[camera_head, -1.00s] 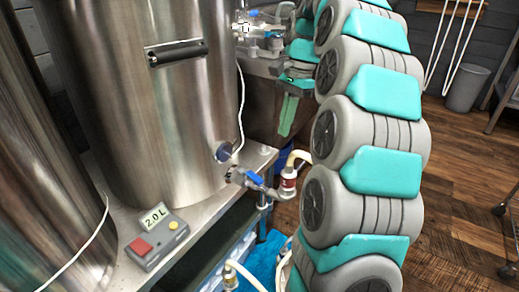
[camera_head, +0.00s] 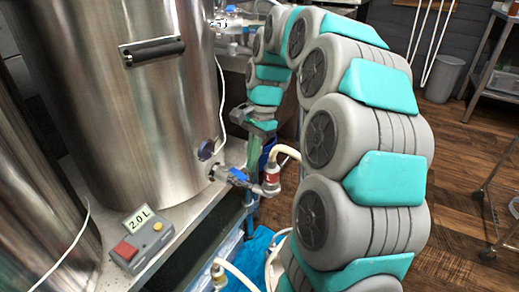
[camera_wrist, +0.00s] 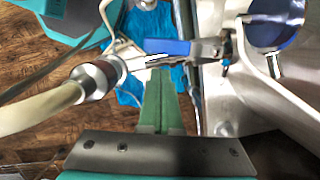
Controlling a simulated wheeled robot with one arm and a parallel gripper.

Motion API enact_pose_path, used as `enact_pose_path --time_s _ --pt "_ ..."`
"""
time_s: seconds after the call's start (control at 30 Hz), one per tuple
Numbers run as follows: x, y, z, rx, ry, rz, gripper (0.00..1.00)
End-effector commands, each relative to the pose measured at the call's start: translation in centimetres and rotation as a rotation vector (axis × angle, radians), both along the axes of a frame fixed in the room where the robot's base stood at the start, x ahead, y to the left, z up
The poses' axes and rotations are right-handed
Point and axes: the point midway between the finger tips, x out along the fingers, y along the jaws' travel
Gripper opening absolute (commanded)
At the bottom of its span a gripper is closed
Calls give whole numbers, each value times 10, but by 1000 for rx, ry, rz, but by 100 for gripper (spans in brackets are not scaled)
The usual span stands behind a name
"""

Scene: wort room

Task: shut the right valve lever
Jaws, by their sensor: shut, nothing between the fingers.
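A valve with a blue lever (camera_head: 238,174) sticks out low from the big steel kettle (camera_head: 150,100). In the wrist view the blue lever (camera_wrist: 172,46) lies roughly along the valve's pipe, pointing left toward a red-banded hose fitting (camera_wrist: 95,80). My gripper (camera_head: 252,170) hangs pointing down behind the valve in the head view. In the wrist view its green fingers (camera_wrist: 160,80) are together and empty, with tips just beside the lever in the picture. I cannot tell whether they touch it.
A pale hose (camera_head: 285,152) curves from the fitting. A control box reading 2.0 L (camera_head: 140,238) sits on the steel bench. Another valve (camera_head: 228,23) shows at the back. A blue sheet (camera_head: 255,255) lies below.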

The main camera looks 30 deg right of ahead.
Motion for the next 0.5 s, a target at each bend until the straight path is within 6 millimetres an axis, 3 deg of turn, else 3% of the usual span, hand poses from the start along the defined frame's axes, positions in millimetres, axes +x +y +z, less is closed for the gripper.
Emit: enact_pose_path --time_s 0.17,0.5 --pt "-3 10 1 -1 -4 0 0" --pt "-3 11 1 0 -2 0 0"
